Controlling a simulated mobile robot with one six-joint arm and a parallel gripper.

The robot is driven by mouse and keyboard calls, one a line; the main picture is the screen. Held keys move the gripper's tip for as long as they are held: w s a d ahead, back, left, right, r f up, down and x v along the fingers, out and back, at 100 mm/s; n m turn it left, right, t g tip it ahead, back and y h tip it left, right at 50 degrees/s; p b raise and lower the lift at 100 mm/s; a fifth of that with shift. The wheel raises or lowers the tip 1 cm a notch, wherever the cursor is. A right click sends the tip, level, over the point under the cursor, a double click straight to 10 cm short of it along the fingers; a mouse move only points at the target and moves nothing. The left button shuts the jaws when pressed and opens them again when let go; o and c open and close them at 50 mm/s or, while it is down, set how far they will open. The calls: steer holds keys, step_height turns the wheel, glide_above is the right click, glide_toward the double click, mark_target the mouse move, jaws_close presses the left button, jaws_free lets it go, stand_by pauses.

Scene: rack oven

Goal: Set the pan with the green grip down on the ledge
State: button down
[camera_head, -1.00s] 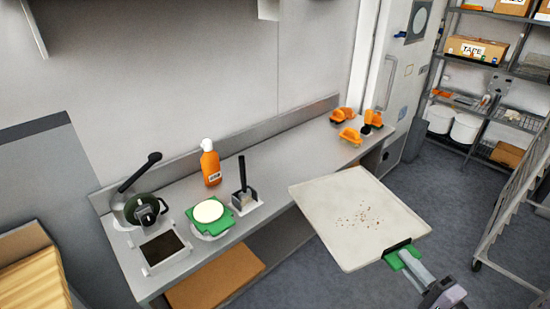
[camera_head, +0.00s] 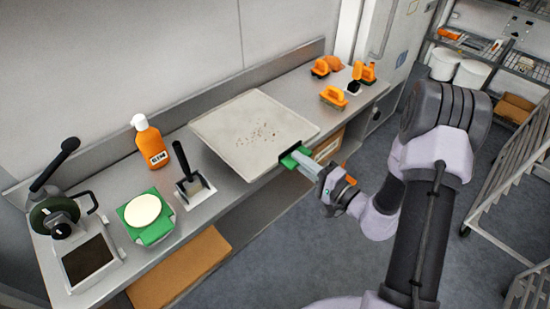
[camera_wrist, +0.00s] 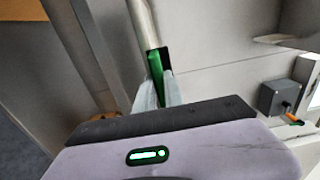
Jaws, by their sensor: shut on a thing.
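The pan is a flat, pale square sheet (camera_head: 235,125) with brown crumbs in its middle and a green grip (camera_head: 291,158) at its near right corner. My gripper (camera_head: 308,165) is shut on the green grip. In the wrist view the green grip (camera_wrist: 155,78) shows between the two fingers (camera_wrist: 159,92). The pan is over the middle of the grey metal ledge (camera_head: 115,175), with its near corner out past the front edge. I cannot tell whether its underside touches the ledge.
Left of the pan are a scraper in a white holder (camera_head: 192,185), an orange bottle (camera_head: 151,142), a green scrubber with a pale disc (camera_head: 146,216) and a slicer-like device (camera_head: 60,215). Orange brushes (camera_head: 333,97) stand at the right end. A wheeled rack (camera_head: 505,190) stands right.

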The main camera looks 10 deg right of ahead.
step_height(320, 180, down, 6)
steer(key=shift+r+b, duration=0.2)
steer(key=shift+b, duration=0.6)
steer(key=shift+f, duration=0.15)
steer(key=c, duration=1.5)
jaws_free()
steer(key=shift+o, duration=0.2)
